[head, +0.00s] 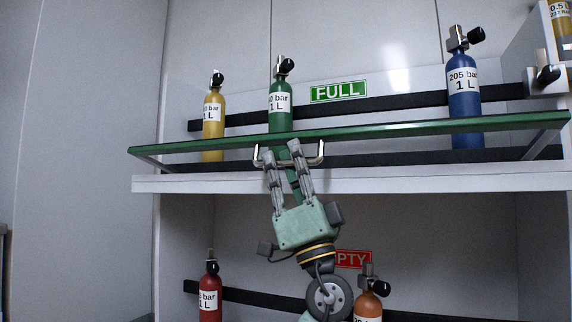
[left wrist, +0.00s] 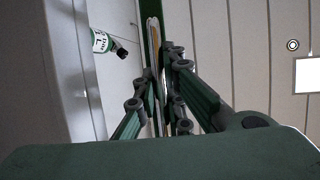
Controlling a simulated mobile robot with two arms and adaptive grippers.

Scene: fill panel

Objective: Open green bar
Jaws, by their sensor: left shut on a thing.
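The green bar (head: 400,129) runs across the front of the upper shelf, in front of the bottles. The exact contact is partly hidden by the fingers. My right gripper is in neither view.
On the lower level are a red bottle (head: 209,284) and an orange bottle (head: 368,301). A shelf edge (head: 430,179) lies just below the bar.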

